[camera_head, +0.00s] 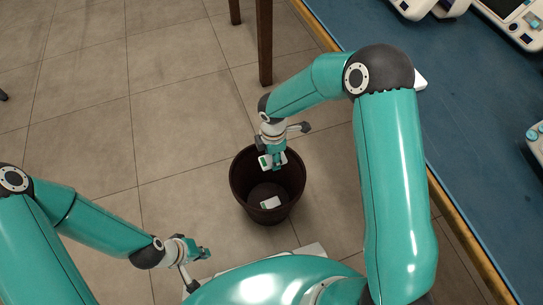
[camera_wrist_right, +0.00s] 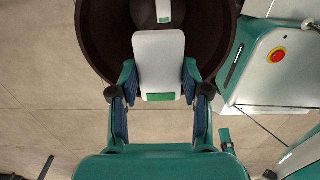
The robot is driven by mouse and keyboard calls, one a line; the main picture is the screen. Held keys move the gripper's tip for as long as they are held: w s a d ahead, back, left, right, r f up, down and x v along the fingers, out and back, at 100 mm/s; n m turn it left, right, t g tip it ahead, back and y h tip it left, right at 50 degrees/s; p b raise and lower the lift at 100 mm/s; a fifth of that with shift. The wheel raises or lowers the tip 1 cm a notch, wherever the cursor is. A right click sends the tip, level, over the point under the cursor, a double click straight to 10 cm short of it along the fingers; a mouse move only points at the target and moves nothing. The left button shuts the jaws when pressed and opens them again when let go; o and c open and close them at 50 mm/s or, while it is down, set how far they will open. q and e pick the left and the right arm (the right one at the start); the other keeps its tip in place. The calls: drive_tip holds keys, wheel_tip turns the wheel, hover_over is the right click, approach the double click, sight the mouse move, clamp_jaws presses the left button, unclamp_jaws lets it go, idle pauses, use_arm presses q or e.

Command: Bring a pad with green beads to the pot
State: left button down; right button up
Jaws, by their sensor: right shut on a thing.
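In the head view a dark brown pot (camera_head: 240,190) stands on the tiled floor. A white pad with a green patch (camera_head: 271,203) lies inside it at the bottom; part of it shows at the top of the right wrist view (camera_wrist_right: 164,10). My right gripper (camera_head: 273,162) is over the far side of the pot's opening. It is shut on another white pad with a green end (camera_wrist_right: 159,60), held between its two fingers in the right wrist view. My left gripper (camera_head: 202,253) is empty, low at the left, well apart from the pot; its finger gap is too small to judge.
A blue-topped table (camera_head: 458,140) with a wooden edge runs along the right, with white and teal devices (camera_head: 515,20) on it. A wooden leg (camera_head: 264,45) stands behind the pot. The floor left of the pot is clear.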

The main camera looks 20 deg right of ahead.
drive_tip(key=shift+f+b, duration=1.2)
drive_tip(key=shift+f, duration=0.65)
drive_tip(key=o, duration=1.2)
wheel_tip(320, 180, up, 12)
